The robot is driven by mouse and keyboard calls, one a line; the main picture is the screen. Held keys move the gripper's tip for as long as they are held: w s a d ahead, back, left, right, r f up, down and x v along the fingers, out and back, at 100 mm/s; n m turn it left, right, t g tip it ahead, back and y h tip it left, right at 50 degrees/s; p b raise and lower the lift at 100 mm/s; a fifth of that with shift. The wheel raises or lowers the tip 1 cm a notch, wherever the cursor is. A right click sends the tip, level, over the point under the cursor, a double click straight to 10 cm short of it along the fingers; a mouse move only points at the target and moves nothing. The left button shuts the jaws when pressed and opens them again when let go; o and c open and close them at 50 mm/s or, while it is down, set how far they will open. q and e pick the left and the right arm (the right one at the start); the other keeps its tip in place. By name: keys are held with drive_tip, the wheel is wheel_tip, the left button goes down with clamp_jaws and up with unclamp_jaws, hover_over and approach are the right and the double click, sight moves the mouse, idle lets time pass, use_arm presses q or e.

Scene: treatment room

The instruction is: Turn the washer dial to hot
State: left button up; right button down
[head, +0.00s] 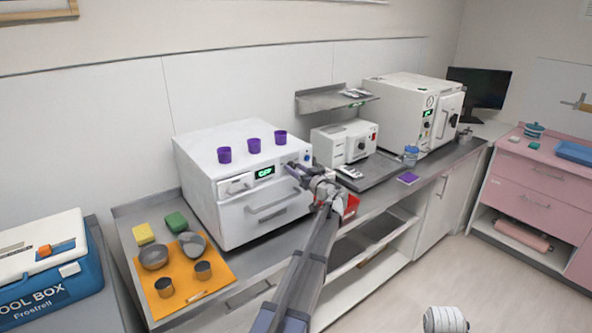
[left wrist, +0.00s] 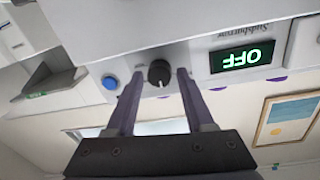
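The washer (head: 235,190) is a white box on the steel counter, with purple cups on top and a drawer-like front handle. Its small green display (head: 264,171) reads OFF, seen upside down in the left wrist view (left wrist: 248,57). The black dial (left wrist: 159,73) sits on the panel between that display and a blue button (left wrist: 110,81). My left gripper (head: 297,170) is at the right end of the washer's panel and hides the dial in the head view. In the left wrist view its fingers (left wrist: 158,74) are apart, one on each side of the dial; contact is unclear.
Right of the washer stand a smaller white device (head: 343,142) and a large white machine (head: 408,110). A red bin (head: 351,205) is close beside my left wrist. Left are an orange mat (head: 215,281) with metal cups and a blue cool box (head: 60,290).

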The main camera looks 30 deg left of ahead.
use_arm(q)
clamp_jaws()
drive_tip(key=shift+m, duration=0.3)
drive_tip(key=m, duration=0.3)
drive_tip(key=shift+m+p, duration=0.35)
drive_tip(key=shift+m, duration=0.05)
drive_tip(key=m, duration=0.5)
drive_tip(key=shift+d+p, duration=0.1)
drive_tip(key=shift+p, duration=0.2)
drive_tip(key=m, duration=0.3)
drive_tip(key=shift+w+m+g, duration=0.1)
drive_tip(key=shift+m+g, duration=0.2)
drive_tip(key=shift+g, duration=0.1)
drive_tip(key=m, duration=0.3)
drive_tip(key=shift+m, duration=0.3)
drive_tip(key=m, duration=0.6)
drive_tip(key=shift+g, duration=0.4)
